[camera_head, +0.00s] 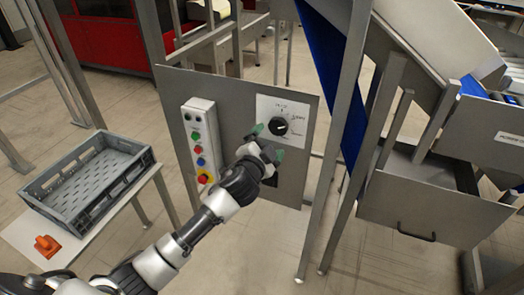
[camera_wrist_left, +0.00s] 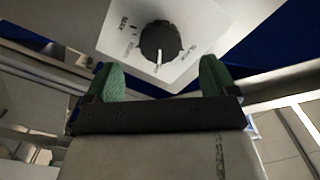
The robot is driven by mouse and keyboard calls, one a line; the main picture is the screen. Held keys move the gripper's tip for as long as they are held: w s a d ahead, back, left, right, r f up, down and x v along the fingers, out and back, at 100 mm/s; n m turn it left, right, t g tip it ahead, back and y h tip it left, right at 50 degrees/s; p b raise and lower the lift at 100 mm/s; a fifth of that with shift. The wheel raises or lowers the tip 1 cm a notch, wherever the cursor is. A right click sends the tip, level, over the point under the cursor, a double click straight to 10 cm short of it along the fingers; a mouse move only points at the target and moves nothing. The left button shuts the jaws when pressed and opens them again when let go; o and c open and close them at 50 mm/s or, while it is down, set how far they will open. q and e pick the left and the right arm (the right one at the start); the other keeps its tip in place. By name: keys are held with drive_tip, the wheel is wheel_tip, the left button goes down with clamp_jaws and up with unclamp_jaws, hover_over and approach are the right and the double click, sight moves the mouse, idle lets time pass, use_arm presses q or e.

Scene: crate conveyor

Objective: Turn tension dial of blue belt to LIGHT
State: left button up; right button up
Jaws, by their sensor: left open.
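The tension dial (camera_head: 278,126) is a black round knob on a white label plate (camera_head: 291,106), fixed to the upper right of a grey panel. In the left wrist view the dial (camera_wrist_left: 160,41) shows a white pointer mark toward the bottom of the picture. Small words ring it, too blurred to read surely. My left gripper (camera_head: 268,143) is open, its green fingertips in front of the plate, just below and left of the dial. In the left wrist view the left gripper (camera_wrist_left: 161,70) has the dial between and beyond its tips, apparently not touching. The blue belt (camera_head: 332,75) slopes behind the panel. My right gripper is out of view.
A button box (camera_head: 200,139) with coloured buttons and a red-yellow stop knob sits left on the panel. A grey crate (camera_head: 88,182) and an orange object (camera_head: 47,246) lie on a table at left. A metal frame post (camera_head: 345,130) and a drawer (camera_head: 425,207) stand at right.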

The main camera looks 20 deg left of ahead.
use_arm(q)
drive_tip(key=shift+s+a, duration=0.1)
drive_tip(key=shift+s, duration=2)
drive_tip(key=shift+f, duration=0.1)
drive_tip(key=s+a+f+n+g, duration=0.1)
drive_tip(key=s+f+g, duration=0.15)
drive_tip(key=f, duration=0.85)
drive_tip(key=s+a+f+n+g, duration=0.1)
drive_tip(key=s+a+f+g, duration=0.15)
drive_tip(key=f, duration=0.95)
drive_tip(key=s+f+n+g+y, duration=0.1)
drive_tip(key=s+f+g, duration=0.1)
drive_tip(key=s+f, duration=0.45)
drive_tip(key=s+f+n+g, duration=0.15)
drive_tip(key=s+f, duration=0.25)
drive_tip(key=f, duration=0.5)
drive_tip(key=s+f+n+g, duration=0.1)
drive_tip(key=s+f, duration=0.4)
drive_tip(key=s, duration=0.6)
drive_tip(key=s+f+n+g, duration=0.1)
drive_tip(key=s+f+g, duration=0.3)
drive_tip(key=s, duration=0.8)
drive_tip(key=s+f+n+g+p, duration=0.1)
drive_tip(key=s+f+g, duration=0.2)
drive_tip(key=s+f, duration=0.4)
drive_tip(key=s, duration=0.4)
drive_tip(key=shift+s+d+f+n, duration=0.15)
drive_tip(key=shift+s+d+n, duration=0.15)
drive_tip(key=shift+s+n, duration=0.05)
drive_tip(key=shift+g, duration=0.25)
